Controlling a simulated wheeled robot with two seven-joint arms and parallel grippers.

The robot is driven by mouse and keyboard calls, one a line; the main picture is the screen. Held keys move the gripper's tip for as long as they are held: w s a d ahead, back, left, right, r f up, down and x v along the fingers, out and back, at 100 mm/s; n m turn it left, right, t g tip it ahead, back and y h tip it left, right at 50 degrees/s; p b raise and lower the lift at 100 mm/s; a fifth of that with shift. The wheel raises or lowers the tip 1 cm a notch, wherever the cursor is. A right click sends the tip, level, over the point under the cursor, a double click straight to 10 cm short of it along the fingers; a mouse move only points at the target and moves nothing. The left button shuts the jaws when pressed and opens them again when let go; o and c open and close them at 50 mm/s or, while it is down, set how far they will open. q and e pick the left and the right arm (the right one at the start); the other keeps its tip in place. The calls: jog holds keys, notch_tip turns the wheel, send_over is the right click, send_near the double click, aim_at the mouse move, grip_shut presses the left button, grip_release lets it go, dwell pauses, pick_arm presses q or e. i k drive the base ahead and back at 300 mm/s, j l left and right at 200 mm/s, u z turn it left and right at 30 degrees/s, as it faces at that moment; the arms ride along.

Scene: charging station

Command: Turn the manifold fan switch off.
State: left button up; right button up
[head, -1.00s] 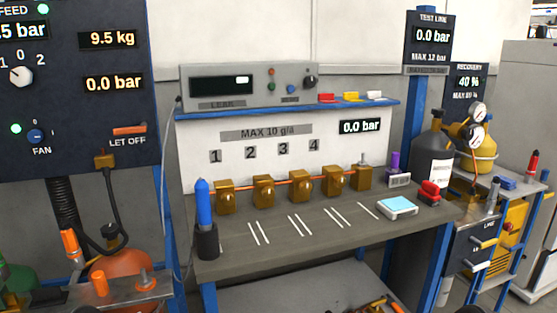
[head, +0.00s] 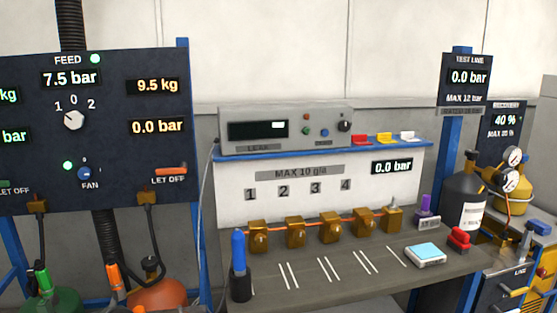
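The fan switch is a small blue round knob (head: 84,173) low on the dark manifold panel (head: 120,97) at the left of the head view. The label FAN is under it, and a small mark is above it. A green lamp (head: 67,166) beside the knob is lit. The knob's exact pointing is too small to tell. Neither of my grippers shows in the head view.
A feed selector knob (head: 74,121) sits above the fan knob, and an orange LET OFF lever (head: 171,171) is to its right. Hoses and cylinders (head: 158,294) stand below the panel. A workbench (head: 350,271) with several brass blocks is to the right.

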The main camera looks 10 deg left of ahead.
aim_at(85, 173)
jog(key=u, duration=1.35)
jog(key=i+j, duration=0.2)
jog(key=j, duration=0.2)
jog(key=i+j, duration=0.2)
jog(key=j, duration=0.15)
jog(key=i+j, duration=0.2)
jog(key=j, duration=0.2)
jog(key=z, duration=1.65)
jog(key=i, duration=0.1)
